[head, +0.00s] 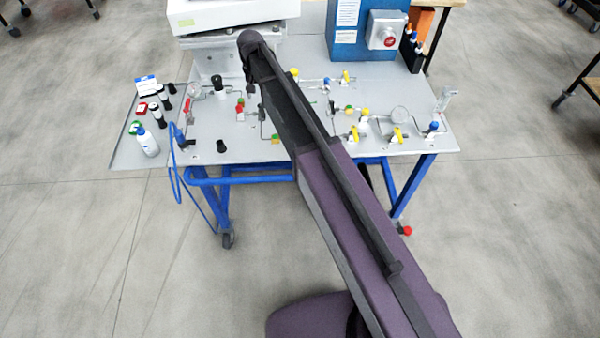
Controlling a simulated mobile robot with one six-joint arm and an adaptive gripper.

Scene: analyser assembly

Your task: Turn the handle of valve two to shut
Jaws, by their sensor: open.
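My arm crosses the grey bench panel (225,143) from the lower right to the upper left and covers part of its middle. My gripper does not show; the arm hides that area. Several small valves with yellow handles stand on the panel. They include one at the back right (346,77), one at the front centre (354,134) and one farther right (397,135). No number can be read, so I cannot tell which is valve two.
A white bottle (148,145) and several small vials stand at the panel's left. A blue cabinet (346,52) with a red button (389,41) stands behind it. A white box (230,14) is at the back left. The floor (80,240) in front is clear.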

